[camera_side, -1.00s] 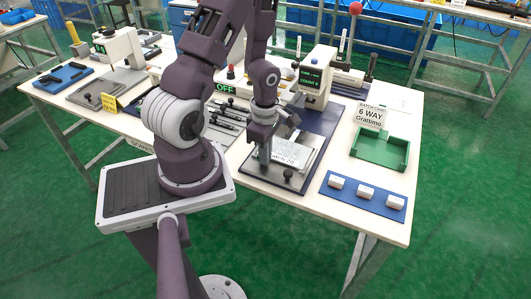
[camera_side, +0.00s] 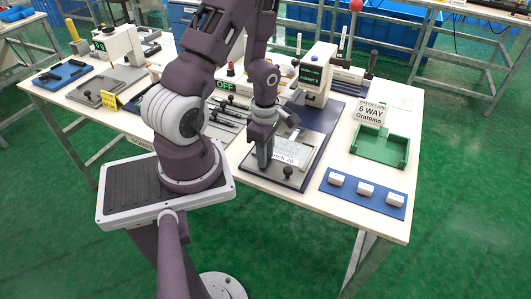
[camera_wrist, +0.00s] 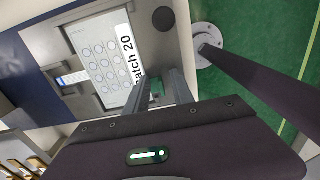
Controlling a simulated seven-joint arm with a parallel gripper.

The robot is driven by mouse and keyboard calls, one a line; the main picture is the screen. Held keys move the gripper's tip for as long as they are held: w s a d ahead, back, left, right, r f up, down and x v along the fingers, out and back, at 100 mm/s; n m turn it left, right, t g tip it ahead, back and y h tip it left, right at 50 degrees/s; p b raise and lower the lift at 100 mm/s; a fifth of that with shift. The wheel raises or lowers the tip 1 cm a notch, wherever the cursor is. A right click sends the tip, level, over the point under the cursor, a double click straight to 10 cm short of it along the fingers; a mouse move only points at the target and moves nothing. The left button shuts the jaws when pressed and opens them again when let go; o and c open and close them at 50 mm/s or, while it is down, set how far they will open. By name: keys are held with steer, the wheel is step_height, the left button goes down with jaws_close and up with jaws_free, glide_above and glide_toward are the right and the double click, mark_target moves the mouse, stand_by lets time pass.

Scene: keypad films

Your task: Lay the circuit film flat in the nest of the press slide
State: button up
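The circuit film (camera_wrist: 98,62), a pale sheet with rows of round key marks and a white "Batch 20" strip, lies in the grey nest of the press slide (camera_wrist: 150,55). It looks flat there; I cannot tell whether every edge is fully seated. In the side view the film (camera_side: 291,150) is partly hidden by my gripper (camera_side: 262,163). In the wrist view my gripper (camera_wrist: 163,82) has its fingers apart just beyond the film's labelled edge, with a small green piece showing between them. The film seems clear of the fingers.
The press head with its display (camera_side: 313,75) stands behind the slide. A dark knob (camera_side: 288,172) is at the slide's front. A green tray (camera_side: 380,147) and a blue mat (camera_side: 350,200) with white blocks lie to the right. Tools lie left of the slide.

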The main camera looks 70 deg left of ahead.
step_height(320, 180, up, 7)
steer(key=shift+r, duration=0.1)
stand_by(0.4)
steer(key=w+d+r+m+t+y, duration=0.15)
steer(key=d+r+m, duration=0.25)
steer(key=r+m, duration=0.4)
steer(key=d+r+m+t+y, duration=0.1)
steer(key=d+r+m+t, duration=0.1)
steer(key=d+r+m, duration=0.4)
steer(key=s+d+r+m+t+h, duration=0.2)
steer(key=s+d+r+m, duration=0.3)
steer(key=m, duration=0.8)
steer(key=v, duration=0.3)
steer(key=shift+r, duration=0.5)
